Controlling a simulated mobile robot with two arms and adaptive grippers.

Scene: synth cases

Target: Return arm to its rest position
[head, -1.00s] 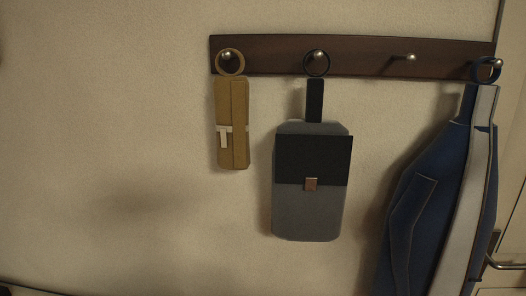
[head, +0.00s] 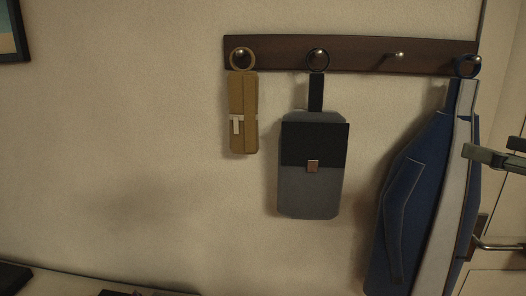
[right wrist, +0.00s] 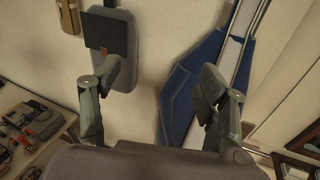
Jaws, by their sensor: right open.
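Beyond the fingers are the grey bag with a black flap (head: 308,192) and the blue garment, both apart from the gripper as far as I can tell. Most of my right arm is outside the head view. My left gripper is in neither view.
A dark wooden rack (head: 360,62) on the wall holds a tan case (head: 242,105), the bag and the garment by rings; one peg (head: 399,55) is bare. A door handle (head: 490,246) is at the right. A cluttered surface (right wrist: 42,150) stands lower left.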

